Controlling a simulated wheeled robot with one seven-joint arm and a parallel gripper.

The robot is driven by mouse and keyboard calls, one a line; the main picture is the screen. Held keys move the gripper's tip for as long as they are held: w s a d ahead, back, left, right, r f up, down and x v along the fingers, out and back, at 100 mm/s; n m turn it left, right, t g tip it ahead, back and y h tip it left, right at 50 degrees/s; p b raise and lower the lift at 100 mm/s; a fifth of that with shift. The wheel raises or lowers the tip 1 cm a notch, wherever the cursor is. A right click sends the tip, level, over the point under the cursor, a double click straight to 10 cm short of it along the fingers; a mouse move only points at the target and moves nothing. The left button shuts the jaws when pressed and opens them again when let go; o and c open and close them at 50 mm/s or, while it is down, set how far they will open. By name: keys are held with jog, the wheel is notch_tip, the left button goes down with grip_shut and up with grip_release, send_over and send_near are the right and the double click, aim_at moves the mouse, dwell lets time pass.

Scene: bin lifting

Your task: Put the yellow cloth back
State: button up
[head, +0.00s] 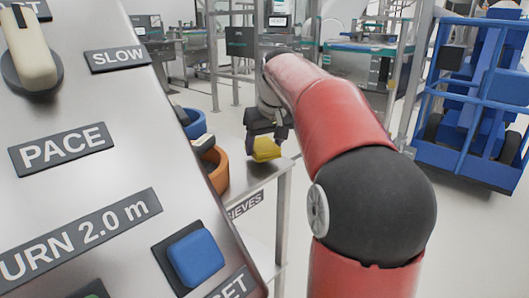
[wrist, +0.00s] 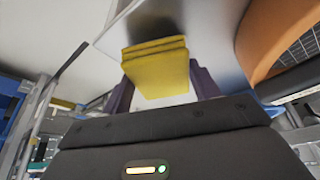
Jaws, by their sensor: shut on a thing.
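The yellow cloth (head: 265,151) is a folded, layered pad. In the head view it is below my gripper (head: 268,135), at the far end of the metal table (head: 258,180). In the wrist view the cloth (wrist: 158,75) sits between the two dark fingers of my gripper (wrist: 160,82), which is shut on it. I cannot tell whether the cloth touches the tabletop or is just above it.
A large control panel (head: 110,200) fills the left foreground. A blue wheeled frame (head: 470,150) stands at right. Floor between is clear.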

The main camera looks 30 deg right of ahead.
jog(key=shift+f, duration=0.85)
jog(key=shift+f, duration=0.2)
jog(key=o, duration=1)
jog(key=shift+r, duration=0.1)
jog(key=shift+s+r, duration=0.1)
jog(key=shift+r, duration=0.35)
jog(key=p+v, duration=0.1)
jog(key=v, duration=1)
jog(key=shift+s+r+p, duration=0.15)
jog(key=shift+p, duration=0.2)
jog(key=shift+s, duration=0.1)
